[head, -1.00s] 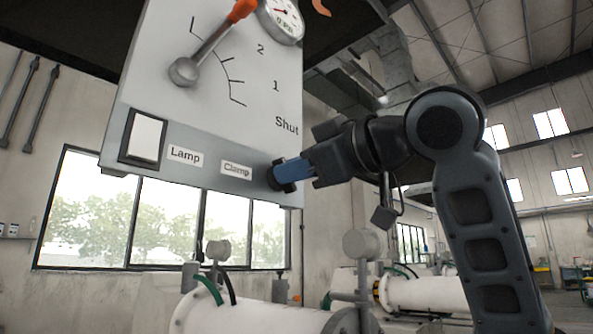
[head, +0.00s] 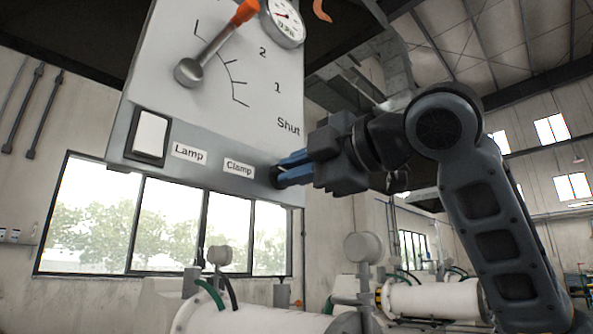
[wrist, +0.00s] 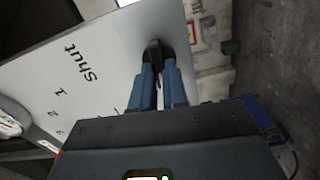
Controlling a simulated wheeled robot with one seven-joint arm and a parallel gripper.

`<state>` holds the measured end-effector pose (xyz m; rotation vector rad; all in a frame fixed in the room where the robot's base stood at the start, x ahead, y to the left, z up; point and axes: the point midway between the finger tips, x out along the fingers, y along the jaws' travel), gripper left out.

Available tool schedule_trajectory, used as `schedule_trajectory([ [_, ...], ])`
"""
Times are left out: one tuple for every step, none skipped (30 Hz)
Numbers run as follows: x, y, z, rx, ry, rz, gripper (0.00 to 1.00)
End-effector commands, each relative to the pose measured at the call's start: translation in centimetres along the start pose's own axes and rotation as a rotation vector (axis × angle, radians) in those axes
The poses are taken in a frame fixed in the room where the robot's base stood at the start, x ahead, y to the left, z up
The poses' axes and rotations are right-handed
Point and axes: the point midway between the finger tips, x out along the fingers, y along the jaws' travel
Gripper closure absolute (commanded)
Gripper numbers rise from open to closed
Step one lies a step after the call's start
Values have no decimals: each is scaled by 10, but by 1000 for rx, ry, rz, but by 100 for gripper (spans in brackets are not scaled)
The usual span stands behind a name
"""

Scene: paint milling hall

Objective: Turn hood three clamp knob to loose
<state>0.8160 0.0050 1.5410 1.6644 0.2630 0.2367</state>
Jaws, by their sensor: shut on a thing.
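The clamp knob (head: 276,175) is a small dark knob on the lower right of the grey panel (head: 215,105), right of the "Clamp" label (head: 239,168). My gripper (head: 286,171) is shut on it, with its blue fingers on either side. In the wrist view the dark knob (wrist: 155,52) shows between the two blue fingertips (wrist: 158,68), close to the panel edge. The fingers hide part of the knob, and I see no loose or tight marking by it.
On the panel are a lamp switch (head: 148,135), an orange-tipped lever (head: 215,45) over a scale ending at "Shut", and a round gauge (head: 283,22). White mill cylinders (head: 430,299) stand below. Open air lies right of the panel.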

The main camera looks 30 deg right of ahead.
Motion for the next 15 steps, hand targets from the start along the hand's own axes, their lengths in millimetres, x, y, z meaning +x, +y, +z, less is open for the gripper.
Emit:
schedule_trajectory([
  [0,-2,0,-24,0,-3,100],
  [0,-2,0,-38,0,-3,100],
  [0,-2,0,-54,0,-3,100],
  [0,-2,0,-65,0,-3,100],
  [0,-2,0,-76,0,-3,100],
  [0,-2,0,-86,0,-3,100],
  [0,-2,0,-94,0,-3,100],
  [0,-2,0,-101,0,-3,100],
  [0,-2,0,-108,0,-3,100],
  [0,-2,0,-112,0,-3,100],
  [0,-2,0,-116,0,-3,100],
  [0,-2,0,-119,0,-3,100],
  [0,-2,0,-122,0,-3,100],
  [0,-2,0,-123,0,-3,100],
  [0,-2,0,-125,0,-3,100],
])
